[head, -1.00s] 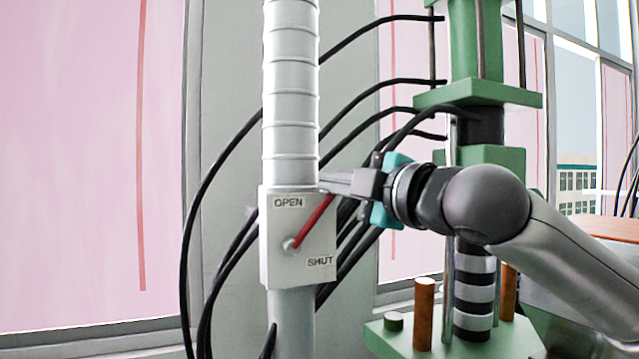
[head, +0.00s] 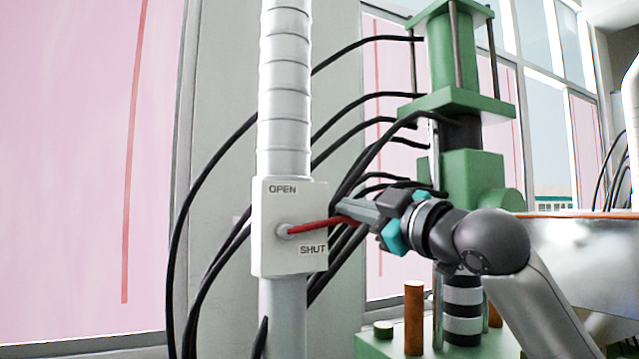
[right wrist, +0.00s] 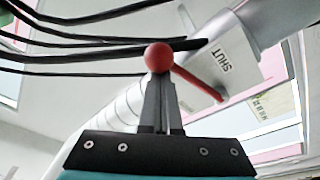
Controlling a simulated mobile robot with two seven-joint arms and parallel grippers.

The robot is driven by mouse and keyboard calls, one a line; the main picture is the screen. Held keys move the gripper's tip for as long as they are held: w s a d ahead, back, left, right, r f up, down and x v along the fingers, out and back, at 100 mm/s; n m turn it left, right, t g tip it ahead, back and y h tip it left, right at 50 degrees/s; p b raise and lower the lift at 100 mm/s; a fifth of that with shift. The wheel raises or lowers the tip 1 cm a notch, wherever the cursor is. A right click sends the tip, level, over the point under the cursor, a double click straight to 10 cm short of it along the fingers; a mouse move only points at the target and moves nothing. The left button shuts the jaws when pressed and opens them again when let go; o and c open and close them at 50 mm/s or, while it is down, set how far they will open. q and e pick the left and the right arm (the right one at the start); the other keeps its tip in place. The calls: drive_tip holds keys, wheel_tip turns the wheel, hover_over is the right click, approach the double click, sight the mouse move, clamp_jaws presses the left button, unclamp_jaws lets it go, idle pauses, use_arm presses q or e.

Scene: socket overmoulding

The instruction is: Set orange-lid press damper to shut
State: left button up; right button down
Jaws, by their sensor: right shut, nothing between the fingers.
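The damper box (head: 268,255) is a white box on a grey ribbed duct, marked OPEN at the top and SHUT at the lower right. Its red lever (head: 315,225) points right and slightly up, between the two marks. The lever also shows in the right wrist view (right wrist: 200,84), with a red ball knob (right wrist: 158,57) at its end. My right gripper (head: 350,208) is shut and empty, its fingertips at the knob, seemingly touching it. In the head view the fingers partly hide the knob. My left gripper is in neither current view.
The left side is a window.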

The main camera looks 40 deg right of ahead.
use_arm(q)
drive_tip(key=shift+f+b, duration=0.65)
drive_tip(key=shift+f, duration=0.25)
use_arm(e)
drive_tip(key=shift+d+f+m, duration=0.2)
drive_tip(key=shift+f+m, duration=0.1)
drive_tip(key=shift+f, duration=0.45)
use_arm(q)
drive_tip(key=shift+d, duration=0.1)
